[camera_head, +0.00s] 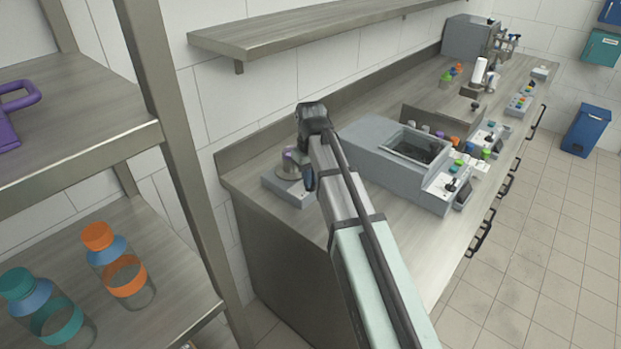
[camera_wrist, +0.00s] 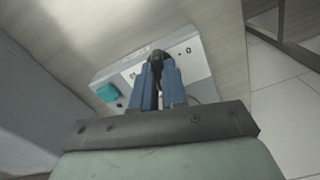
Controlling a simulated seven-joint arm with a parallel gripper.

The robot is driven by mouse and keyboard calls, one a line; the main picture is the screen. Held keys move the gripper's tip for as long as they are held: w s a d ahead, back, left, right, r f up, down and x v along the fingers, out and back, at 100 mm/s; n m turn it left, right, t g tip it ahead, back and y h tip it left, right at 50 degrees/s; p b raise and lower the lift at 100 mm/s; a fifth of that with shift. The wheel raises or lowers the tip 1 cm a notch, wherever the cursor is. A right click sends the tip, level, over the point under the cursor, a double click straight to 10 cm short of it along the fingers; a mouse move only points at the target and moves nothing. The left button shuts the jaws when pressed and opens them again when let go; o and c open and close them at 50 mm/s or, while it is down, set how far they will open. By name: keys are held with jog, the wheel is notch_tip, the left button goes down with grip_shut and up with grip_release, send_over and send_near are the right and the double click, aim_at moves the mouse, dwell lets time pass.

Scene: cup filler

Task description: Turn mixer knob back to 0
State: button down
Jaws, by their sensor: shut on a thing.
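The mixer (camera_head: 284,187), a low grey box, stands at the near left end of the counter with a grey round top and a purple-topped vessel (camera_head: 289,158) on it. Its pale front panel (camera_wrist: 197,60) shows in the wrist view, with printed marks, a 0-like one among them, and a teal button (camera_wrist: 108,92) on the left. My gripper (camera_wrist: 162,68) has its blue fingers shut on the dark knob (camera_wrist: 157,54) in the panel's middle. The fingers hide much of the knob, so I cannot read its setting. In the head view my gripper (camera_head: 309,178) is beside the mixer, partly behind my arm.
A larger grey machine (camera_head: 375,155) with a dark opening stands on the counter right of my arm. Several small coloured bottles and panels lie beyond it. A wall shelf (camera_head: 290,38) hangs above. A rack with bottles (camera_head: 122,270) is at the left.

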jog(key=n, duration=0.5)
jog(key=shift+n, duration=0.3)
jog(key=n, duration=0.5)
jog(key=shift+n, duration=0.3)
jog(key=n, duration=1)
jog(key=c, duration=1.2)
grip_release()
jog(key=shift+o, duration=0.2)
jog(key=shift+r, duration=0.1)
notch_tip(320, 180, up, 14)
